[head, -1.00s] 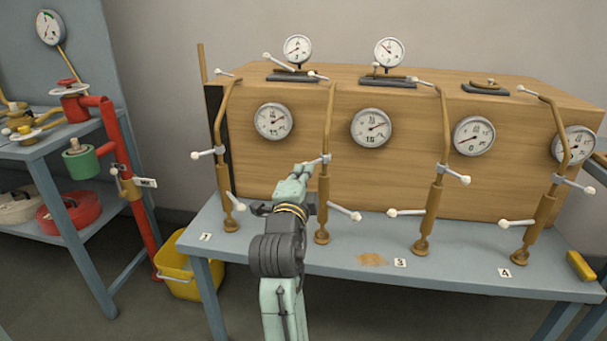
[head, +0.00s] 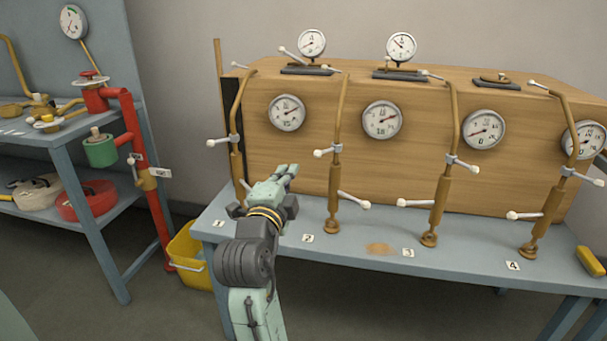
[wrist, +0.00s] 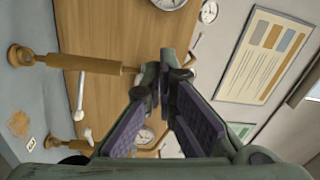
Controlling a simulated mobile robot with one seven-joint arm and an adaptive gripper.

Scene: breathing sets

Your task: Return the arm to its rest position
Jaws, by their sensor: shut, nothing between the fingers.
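My gripper (head: 285,176) is pale green with dark joints. In the head view it is over the blue-grey bench (head: 350,251), between the brass pipe stand by label 1 (head: 237,150) and the one by label 2 (head: 334,180). Its fingertips point toward the wooden panel box (head: 300,155) and appear apart from the pipes. In the wrist view the fingers (wrist: 165,85) come together with nothing between them. My arm reaches up from the bottom of the head view.
More brass pipe stands with white-knobbed levers stand at right (head: 437,200). Gauges (head: 382,119) sit on the box. A yellow bucket (head: 188,255) is on the floor below the bench's left end. A shelf table with red pipework (head: 150,190) stands at left. A yellow block (head: 590,262) lies at the bench's right end.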

